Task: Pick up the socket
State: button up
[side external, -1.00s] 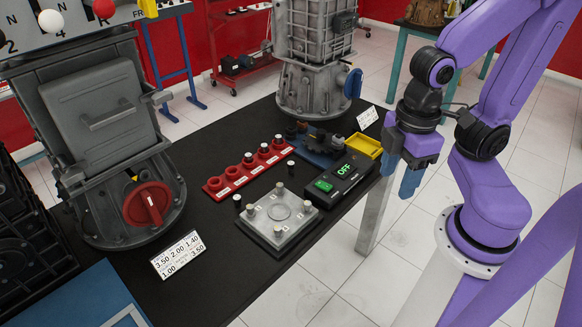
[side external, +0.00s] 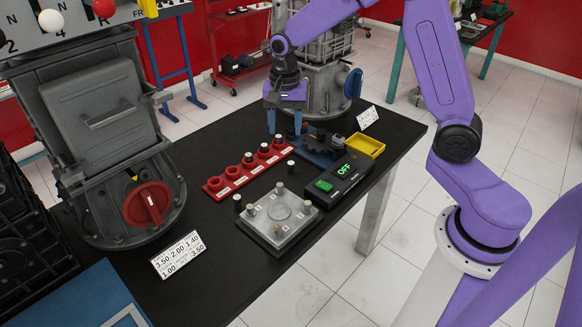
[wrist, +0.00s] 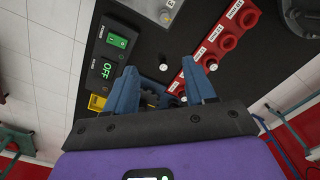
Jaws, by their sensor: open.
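Several small dark sockets with light tops are in view. One socket (side external: 291,166) stands loose on the black table, between the red rack (side external: 224,179) and the control box. Another socket (side external: 238,202) stands by the left corner of the metal plate. More sockets (side external: 264,148) sit in the far part of the rack. My gripper (side external: 285,120) is open, pointing down above the rack's far end, with nothing seen between its fingers. In the wrist view, a socket (wrist: 163,67) shows between the fingertips of my gripper (wrist: 160,78), beyond them. I cannot tell which socket the task means.
The control box (side external: 338,182) reads OFF beside the metal plate (side external: 278,216). A yellow tray (side external: 365,145) and a dark gear (side external: 326,141) lie behind it. A large grey housing (side external: 312,85) stands close behind my gripper.

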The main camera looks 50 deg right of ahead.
jog(key=w+d+f+m, duration=0.4)
jog(key=w+d+m, duration=0.2)
jog(key=d, duration=0.1)
send_over(291, 163)
jog(key=shift+m, duration=0.4)
jog(key=f, duration=1.2)
jog(key=shift+w+a+f, duration=0.1)
jog(key=shift+w+a, duration=0.05)
jog(key=shift+a, duration=0.05)
jog(key=shift+d+f, duration=0.15)
jog(key=shift+f, duration=1.2)
jog(key=shift+d+f, duration=0.1)
jog(key=shift+f, duration=1.25)
grip_shut()
